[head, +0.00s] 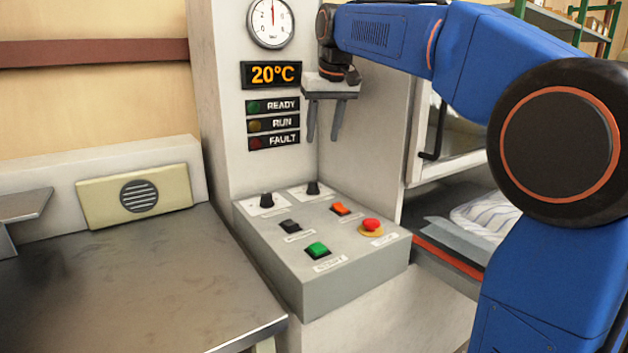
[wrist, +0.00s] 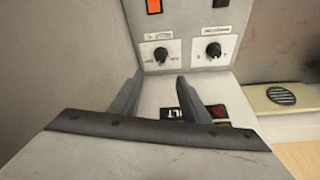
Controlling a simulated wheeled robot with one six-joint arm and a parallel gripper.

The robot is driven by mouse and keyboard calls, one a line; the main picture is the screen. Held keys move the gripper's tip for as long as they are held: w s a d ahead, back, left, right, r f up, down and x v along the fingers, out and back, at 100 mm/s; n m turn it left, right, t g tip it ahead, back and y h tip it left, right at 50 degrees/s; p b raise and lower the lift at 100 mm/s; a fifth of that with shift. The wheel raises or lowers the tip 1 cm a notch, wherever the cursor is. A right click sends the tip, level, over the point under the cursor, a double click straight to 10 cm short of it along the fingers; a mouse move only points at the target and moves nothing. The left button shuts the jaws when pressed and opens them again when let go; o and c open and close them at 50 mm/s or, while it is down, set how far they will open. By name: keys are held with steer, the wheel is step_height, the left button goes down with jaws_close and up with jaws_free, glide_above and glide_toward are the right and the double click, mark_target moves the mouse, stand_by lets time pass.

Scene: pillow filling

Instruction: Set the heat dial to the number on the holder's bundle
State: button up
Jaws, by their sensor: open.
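Two black dials stand on white plates at the back of the control box: a left dial (head: 267,200) and a right dial (head: 313,188). In the wrist view the two dials (wrist: 161,55) (wrist: 213,50) show with small labels too blurred to read, so I cannot tell which is the heat dial. My gripper (head: 323,138) is open and empty, fingers down, above the back of the box. In the wrist view its fingertips (wrist: 160,78) point toward the dial on the left, apart from it. No holder's bundle or number on one is recognisable.
The control box (head: 350,275) also carries a green button (head: 318,250), a black switch (head: 290,226), an orange switch (head: 340,208) and a red mushroom button (head: 371,225). The display (head: 271,75) reads 20°C. A striped cloth item (head: 490,217) lies in the opening at right.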

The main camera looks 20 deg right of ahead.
mark_target(313, 183)
steer(key=shift+n+t, duration=0.3)
steer(key=shift+n, duration=0.4)
steer(key=x, duration=1.6)
steer(key=shift+s+a+f, duration=0.15)
steer(key=shift+f, duration=0.25)
steer(key=c, duration=1)
